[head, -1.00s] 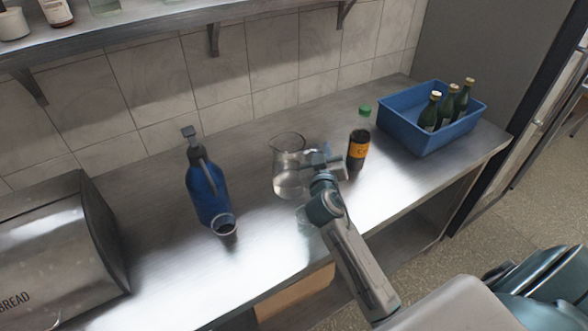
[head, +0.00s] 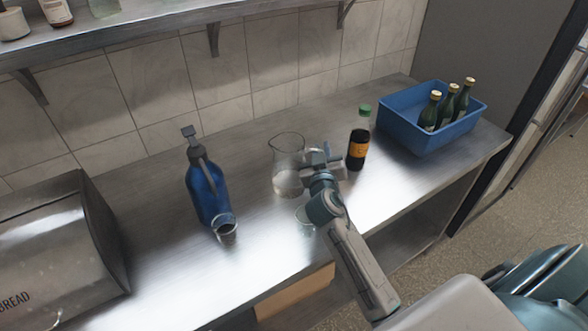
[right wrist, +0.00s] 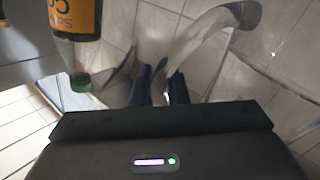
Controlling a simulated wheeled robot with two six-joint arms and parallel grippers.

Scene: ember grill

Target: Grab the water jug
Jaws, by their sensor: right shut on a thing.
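The water jug (head: 287,157) is a clear glass beaker-like jug with some water low in it. It stands roughly upright near the middle of the steel counter in the head view. My right gripper (head: 318,160) is at the jug's right side and is shut on its handle. In the right wrist view, the curved clear handle (right wrist: 205,38) runs down to my right gripper's dark fingers (right wrist: 162,88). Whether the jug's base touches the counter is hard to tell. My left gripper is not in view.
A dark bottle with orange label and green cap (head: 358,145) stands close right of my gripper. A blue pump bottle (head: 205,190) and small cup (head: 224,226) are left. A blue crate (head: 400,122) holds green bottles. A bread box (head: 60,250) is far left.

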